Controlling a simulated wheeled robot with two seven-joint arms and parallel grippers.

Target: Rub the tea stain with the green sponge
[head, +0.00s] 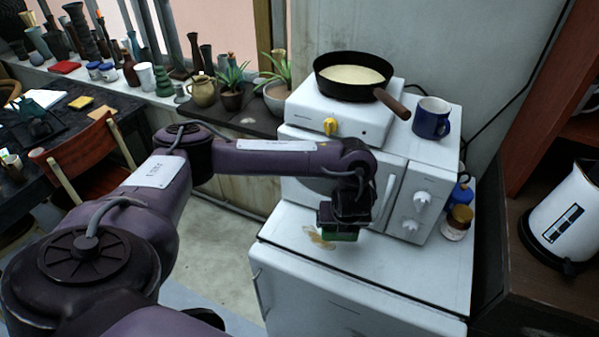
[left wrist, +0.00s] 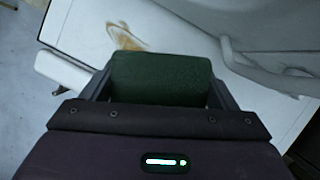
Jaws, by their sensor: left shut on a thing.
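A brown tea stain (head: 318,239) marks the white top of the low fridge, in front of the microwave. It also shows in the left wrist view (left wrist: 126,38), just beyond the sponge. My left gripper (head: 341,226) is shut on the green sponge (head: 343,236), over the fridge top (head: 400,265) and just right of the stain. The sponge (left wrist: 162,78) fills the space between the two fingers. I cannot tell whether the sponge touches the surface. My right gripper is not in view.
The white microwave (head: 425,200) stands behind, with a hotplate (head: 310,120), a frying pan (head: 350,72) and a blue mug (head: 430,122) on top. Small jars (head: 457,222) stand right of the microwave. A kettle (head: 570,215) is at far right. The fridge top's front is clear.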

